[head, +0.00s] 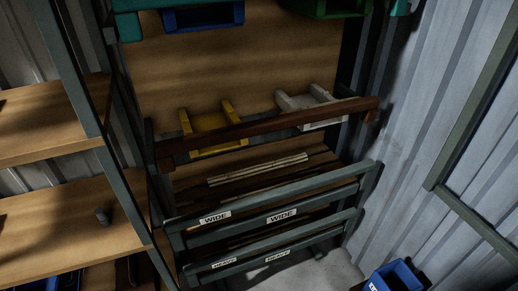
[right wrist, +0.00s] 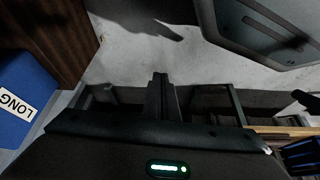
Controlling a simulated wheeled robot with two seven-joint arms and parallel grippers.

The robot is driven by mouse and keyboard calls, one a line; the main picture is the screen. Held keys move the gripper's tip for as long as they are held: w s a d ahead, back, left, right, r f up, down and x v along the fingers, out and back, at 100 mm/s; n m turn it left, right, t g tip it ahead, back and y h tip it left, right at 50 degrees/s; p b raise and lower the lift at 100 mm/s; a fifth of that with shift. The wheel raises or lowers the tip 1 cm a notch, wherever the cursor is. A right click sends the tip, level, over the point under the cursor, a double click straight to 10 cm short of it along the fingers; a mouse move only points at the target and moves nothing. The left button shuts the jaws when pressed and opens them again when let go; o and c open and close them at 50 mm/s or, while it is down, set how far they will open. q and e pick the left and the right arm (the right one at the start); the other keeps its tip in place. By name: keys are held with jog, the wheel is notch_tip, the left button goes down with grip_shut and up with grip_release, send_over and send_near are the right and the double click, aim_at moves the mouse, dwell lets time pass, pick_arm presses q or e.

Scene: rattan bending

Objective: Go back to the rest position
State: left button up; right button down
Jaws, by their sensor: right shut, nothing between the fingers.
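My right gripper (right wrist: 160,80) shows in the right wrist view as two dark fingers close together, shut and empty, over a pale floor. It is not seen in the head view, and no thing touches its fingertips. My left gripper is not seen in the head view. A rack in the head view has rails labelled WIDE (head: 281,215) and HEAVY. Pale strips (head: 258,169) lie on the shelf behind the WIDE rail.
A yellow holder (head: 206,124) and a white holder (head: 313,103) stand behind a brown bar (head: 270,133). Wooden shelves (head: 60,220) are at the left. A blue bin (head: 399,275) is at lower right. A blue box labelled LONG (right wrist: 22,95) is at left in the wrist view.

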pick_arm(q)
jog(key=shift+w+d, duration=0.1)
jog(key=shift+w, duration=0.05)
pick_arm(e)
jog(key=f, duration=0.1)
jog(key=s+f, duration=0.1)
jog(key=f, duration=0.1)
jog(key=s+f, duration=0.1)
jog(key=f, duration=0.1)
jog(key=shift+s+a+f, duration=0.1)
jog(key=shift+a+f, duration=0.05)
jog(key=shift+f, duration=0.1)
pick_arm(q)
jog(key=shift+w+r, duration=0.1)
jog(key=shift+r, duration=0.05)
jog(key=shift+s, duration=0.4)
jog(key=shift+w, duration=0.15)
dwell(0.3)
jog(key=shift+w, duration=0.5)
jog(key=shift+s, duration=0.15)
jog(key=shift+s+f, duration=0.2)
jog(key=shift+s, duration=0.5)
